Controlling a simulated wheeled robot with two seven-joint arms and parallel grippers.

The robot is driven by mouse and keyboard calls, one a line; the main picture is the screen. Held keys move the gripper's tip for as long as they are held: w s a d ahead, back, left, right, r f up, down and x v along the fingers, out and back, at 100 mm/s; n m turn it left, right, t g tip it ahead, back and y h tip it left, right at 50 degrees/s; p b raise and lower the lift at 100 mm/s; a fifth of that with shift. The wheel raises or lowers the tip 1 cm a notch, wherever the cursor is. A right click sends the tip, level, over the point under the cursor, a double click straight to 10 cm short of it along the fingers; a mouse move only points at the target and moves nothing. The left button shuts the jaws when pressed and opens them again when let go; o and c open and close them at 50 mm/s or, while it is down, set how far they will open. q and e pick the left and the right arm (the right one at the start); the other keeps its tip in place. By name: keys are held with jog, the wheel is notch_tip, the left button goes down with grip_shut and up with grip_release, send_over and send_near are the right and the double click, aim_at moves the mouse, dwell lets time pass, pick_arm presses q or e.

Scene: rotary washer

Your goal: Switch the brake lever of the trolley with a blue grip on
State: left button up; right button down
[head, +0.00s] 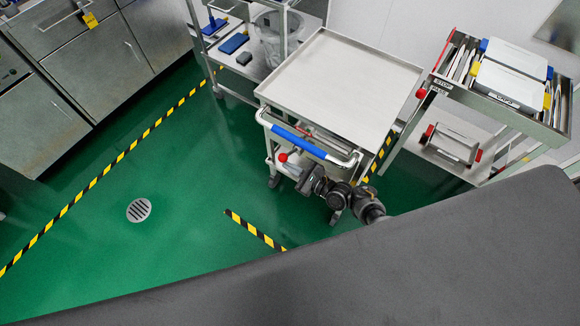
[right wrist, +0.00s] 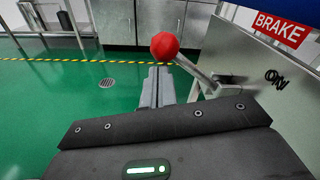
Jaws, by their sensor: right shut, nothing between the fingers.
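The trolley with the blue grip (head: 298,141) has a pale flat top (head: 340,85) and stands at the centre of the head view. Its brake lever ends in a red ball knob (head: 283,157), below the handle. The shut fingers (right wrist: 157,82) show in the wrist view. My left gripper is out of view.
A rack trolley (head: 500,95) with its own red knob (head: 421,93) stands at the right. A shelf cart (head: 240,58) stands behind left, and steel cabinets (head: 92,58) line the back. Green floor with a drain (head: 139,210) is open at left.

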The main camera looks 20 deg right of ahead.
jog(key=shift+w+r, duration=0.1)
jog(key=shift+r, duration=0.1)
dwell(0.4)
notch_tip(320, 180, down, 5)
jog(key=s+b, duration=0.2)
jog(key=b, duration=0.2)
jog(key=r+p+v, duration=0.1)
jog(key=p+v, duration=0.1)
jog(key=v, duration=0.8)
jog(key=shift+w+d, duration=0.4)
